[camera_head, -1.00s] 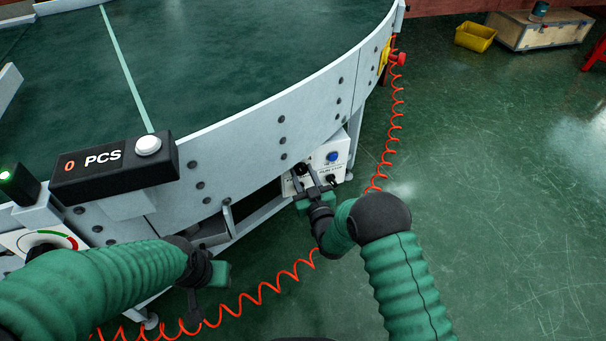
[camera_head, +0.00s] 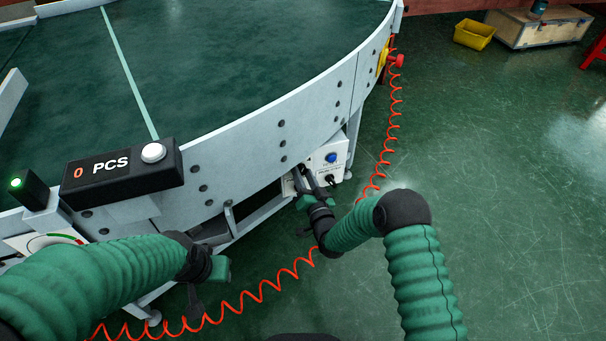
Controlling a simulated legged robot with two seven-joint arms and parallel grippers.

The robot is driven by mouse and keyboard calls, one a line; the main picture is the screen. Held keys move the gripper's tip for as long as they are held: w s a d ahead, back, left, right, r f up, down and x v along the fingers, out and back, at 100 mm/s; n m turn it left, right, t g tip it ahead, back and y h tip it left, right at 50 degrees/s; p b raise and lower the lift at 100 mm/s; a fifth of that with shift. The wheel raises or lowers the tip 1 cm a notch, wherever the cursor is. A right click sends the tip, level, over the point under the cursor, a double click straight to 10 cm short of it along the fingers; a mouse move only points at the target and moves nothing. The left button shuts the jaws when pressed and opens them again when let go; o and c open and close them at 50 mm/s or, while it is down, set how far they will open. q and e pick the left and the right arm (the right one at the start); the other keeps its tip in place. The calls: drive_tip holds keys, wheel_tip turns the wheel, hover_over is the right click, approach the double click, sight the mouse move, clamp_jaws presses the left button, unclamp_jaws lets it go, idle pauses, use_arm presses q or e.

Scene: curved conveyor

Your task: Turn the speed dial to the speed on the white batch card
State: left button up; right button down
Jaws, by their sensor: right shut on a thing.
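A white control box (camera_head: 339,149) with a blue button (camera_head: 331,158) and a small black knob sits under the conveyor's rim. My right gripper (camera_head: 305,178) is at the left part of this box, shut on what seems to be the speed dial. The fingers hide the dial, so its pointer and scale cannot be read. My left gripper (camera_head: 197,293) hangs low in front of the conveyor, away from the box; its fingers are too dark to tell whether they are apart. I cannot make out a white batch card.
The curved green conveyor belt (camera_head: 240,60) is empty. A black counter (camera_head: 122,171) reads 0 PCS. A gauge (camera_head: 48,241) with a green and red arc is at lower left. A coiled red cable (camera_head: 262,292) crosses in front. The floor at right is clear up to a yellow bin (camera_head: 474,34).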

drive_tip(key=shift+d+f+m, duration=0.1)
drive_tip(key=shift+m, duration=0.2)
drive_tip(key=c, duration=0.9)
unclamp_jaws()
drive_tip(key=shift+s, duration=0.2)
drive_tip(key=p+v, duration=0.7)
drive_tip(key=v, duration=0.9)
drive_tip(key=shift+s, duration=0.2)
drive_tip(key=shift+d, duration=0.1)
